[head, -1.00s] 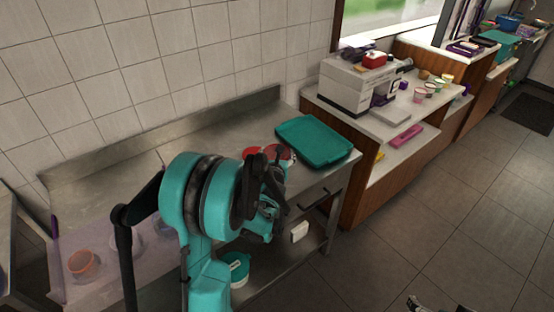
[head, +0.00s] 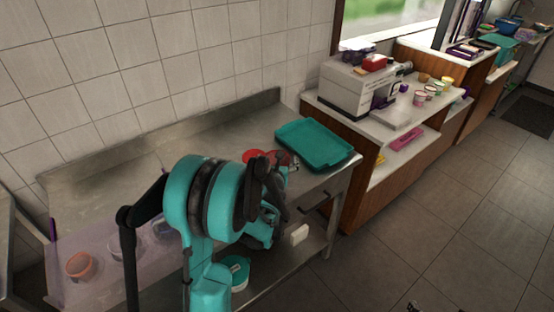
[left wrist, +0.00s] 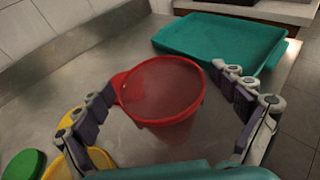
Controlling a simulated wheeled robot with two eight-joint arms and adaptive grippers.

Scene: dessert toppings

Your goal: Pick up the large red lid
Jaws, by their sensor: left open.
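In the head view, red lids (head: 252,156) show beside the teal tray, partly hidden by my arm. A dark bit at the bottom edge of the head view may be my right gripper (head: 412,307).
A teal tray (head: 315,146) lies right behind the lids. Yellow lids (left wrist: 97,158) and a green lid (left wrist: 22,165) lie at the lower left. A wall (head: 150,60) backs the steel table (head: 110,180). A counter with a white machine (head: 350,88) stands to the right.

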